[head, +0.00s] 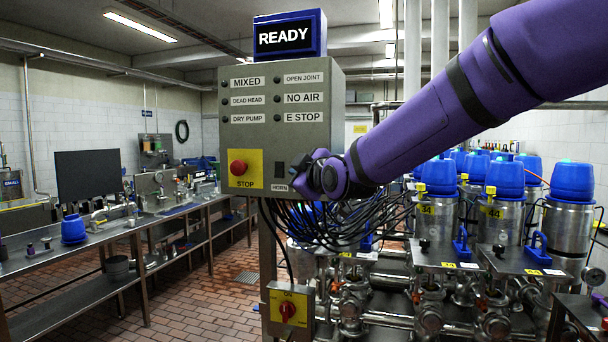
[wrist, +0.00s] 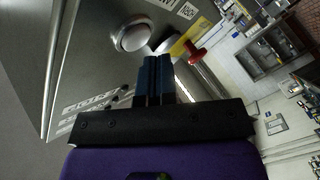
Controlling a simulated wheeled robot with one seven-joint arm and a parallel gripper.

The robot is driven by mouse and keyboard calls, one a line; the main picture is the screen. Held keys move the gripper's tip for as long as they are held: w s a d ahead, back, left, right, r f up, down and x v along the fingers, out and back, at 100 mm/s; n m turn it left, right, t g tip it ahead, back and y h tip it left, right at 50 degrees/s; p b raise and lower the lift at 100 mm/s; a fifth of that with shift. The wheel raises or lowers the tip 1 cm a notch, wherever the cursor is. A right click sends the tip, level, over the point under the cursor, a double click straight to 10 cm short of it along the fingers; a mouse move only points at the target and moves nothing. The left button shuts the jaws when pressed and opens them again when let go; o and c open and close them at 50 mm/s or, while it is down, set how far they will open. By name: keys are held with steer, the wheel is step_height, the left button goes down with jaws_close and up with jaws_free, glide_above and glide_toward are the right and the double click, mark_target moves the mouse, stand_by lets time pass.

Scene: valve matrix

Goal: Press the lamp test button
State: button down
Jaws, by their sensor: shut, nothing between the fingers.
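The grey control panel (head: 325,140) stands in the middle of the head view. In the wrist view, a round white button (wrist: 133,36) in a metal ring sits on the panel face; I cannot read a label for it, and in the head view my arm hides that spot. My gripper (wrist: 157,60) is shut and empty, its fingertips just below and right of the white button in the picture. I cannot tell whether they touch the panel. In the head view my gripper (head: 303,172) is at the panel's lower right.
Left of my gripper are a HORN label (head: 279,188) and a red STOP knob (head: 238,167) on yellow. A READY display (head: 286,36) tops the panel. Cables (head: 330,220) hang below, above a yellow switch box (head: 288,308). Blue-topped valves (head: 573,182) stand right.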

steer(key=shift+s, duration=0.1)
steer(key=shift+s+a, duration=0.3)
steer(key=shift+s, duration=0.5)
steer(key=shift+s+a, duration=0.3)
steer(key=shift+s, duration=0.45)
steer(key=shift+s+a, duration=0.3)
steer(key=shift+s, duration=0.5)
